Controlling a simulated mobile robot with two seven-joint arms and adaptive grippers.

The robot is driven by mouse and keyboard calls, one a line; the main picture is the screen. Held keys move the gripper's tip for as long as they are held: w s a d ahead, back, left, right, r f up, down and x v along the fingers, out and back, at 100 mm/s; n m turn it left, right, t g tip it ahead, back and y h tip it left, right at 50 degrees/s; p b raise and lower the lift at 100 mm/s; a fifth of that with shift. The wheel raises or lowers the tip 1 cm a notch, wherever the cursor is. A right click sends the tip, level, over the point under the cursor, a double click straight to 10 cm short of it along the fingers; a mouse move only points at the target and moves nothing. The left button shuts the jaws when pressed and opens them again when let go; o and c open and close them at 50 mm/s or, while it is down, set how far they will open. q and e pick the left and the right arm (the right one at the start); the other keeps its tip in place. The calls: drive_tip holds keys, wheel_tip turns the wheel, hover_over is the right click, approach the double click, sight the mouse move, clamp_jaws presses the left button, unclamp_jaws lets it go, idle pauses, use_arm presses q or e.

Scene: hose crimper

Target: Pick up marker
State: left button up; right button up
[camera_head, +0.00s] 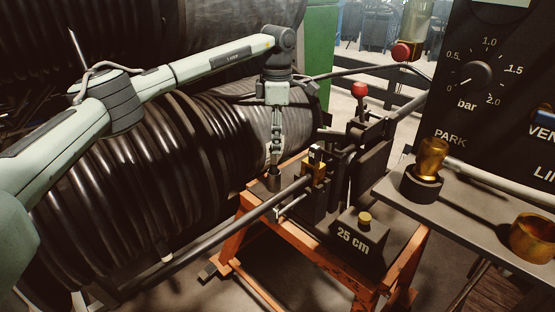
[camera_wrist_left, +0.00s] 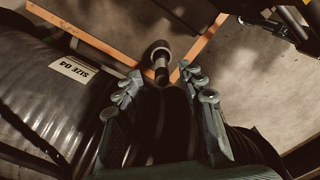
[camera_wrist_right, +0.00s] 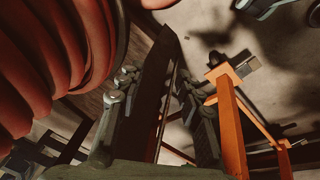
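I cannot pick out a marker for certain in any view. My left gripper (camera_head: 276,160) points down in the head view, in front of the large coiled hose and beside the crimping stand. In the left wrist view its fingers (camera_wrist_left: 159,76) are apart, with dark hose behind them. A short dark cylinder with a grey neck (camera_wrist_left: 160,58) shows just past the fingertips. In the head view, a dark cylinder (camera_head: 273,182) sits just below the left fingertips; contact is unclear. My right gripper (camera_wrist_right: 155,78) is open and apparently empty, and is not in the head view.
A shelf at the right holds a brass fitting (camera_head: 431,158) and a brass cup (camera_head: 534,238) below a gauge panel (camera_head: 512,70). A reddish coiled hose (camera_wrist_right: 60,45) is close to my right gripper.

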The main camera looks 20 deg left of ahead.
sight(274, 160)
use_arm(q)
drive_tip(key=shift+f, duration=0.95)
drive_tip(key=f, duration=0.5)
drive_tip(key=shift+s+a+p, duration=0.2)
drive_tip(key=shift+a+p, duration=0.1)
drive_tip(key=shift+p, duration=0.1)
clamp_jaws()
use_arm(e)
drive_tip(key=shift+s+a+f, duration=0.1)
drive_tip(key=shift+f, duration=0.8)
